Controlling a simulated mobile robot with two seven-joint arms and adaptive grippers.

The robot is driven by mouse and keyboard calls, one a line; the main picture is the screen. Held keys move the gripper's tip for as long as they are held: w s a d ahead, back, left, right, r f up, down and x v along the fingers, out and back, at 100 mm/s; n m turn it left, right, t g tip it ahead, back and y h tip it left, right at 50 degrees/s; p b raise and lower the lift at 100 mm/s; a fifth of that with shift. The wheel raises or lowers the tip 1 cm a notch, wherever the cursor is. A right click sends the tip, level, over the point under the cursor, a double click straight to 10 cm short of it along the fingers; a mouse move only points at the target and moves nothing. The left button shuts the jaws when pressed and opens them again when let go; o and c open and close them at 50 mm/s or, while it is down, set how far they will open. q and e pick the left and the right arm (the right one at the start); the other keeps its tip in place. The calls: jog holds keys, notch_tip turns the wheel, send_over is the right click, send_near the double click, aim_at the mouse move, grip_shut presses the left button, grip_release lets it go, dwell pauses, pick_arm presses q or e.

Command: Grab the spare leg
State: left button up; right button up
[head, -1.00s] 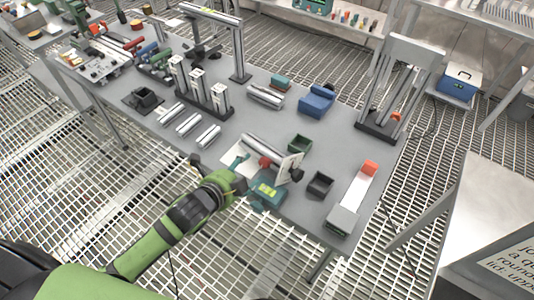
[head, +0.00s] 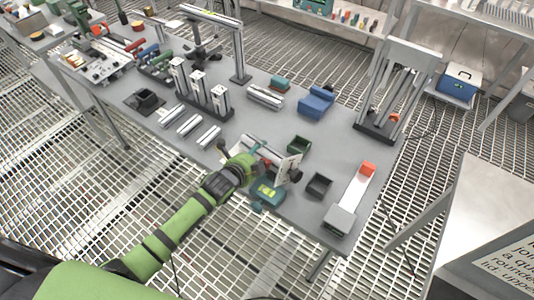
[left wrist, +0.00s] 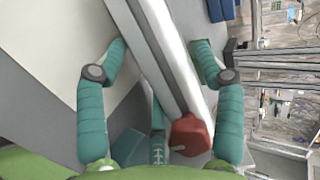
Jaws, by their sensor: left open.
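A silver metal profile (head: 261,145), which looks like a leg, lies in a pale plate fixture near the front edge of the table. My left gripper (head: 262,160) is over it and hides part of it. In the left wrist view the profile (left wrist: 165,50) runs between the two teal fingers of my open left gripper (left wrist: 161,48). Gaps show beside it, so it is not clamped. A red knob (left wrist: 190,136) sits at the profile's near end. Other similar profiles (head: 190,125) lie loose to the left, so I cannot tell which is the spare. My right gripper is not in view.
A black rack (head: 205,104) holds upright profiles.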

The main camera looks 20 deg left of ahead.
pick_arm(q)
jog(key=shift+x, duration=0.85)
jog(key=shift+d, duration=0.1)
jog(key=shift+s, duration=0.1)
jog(key=c, duration=1.4)
jog(key=shift+r, duration=0.15)
jog(key=shift+r, duration=0.1)
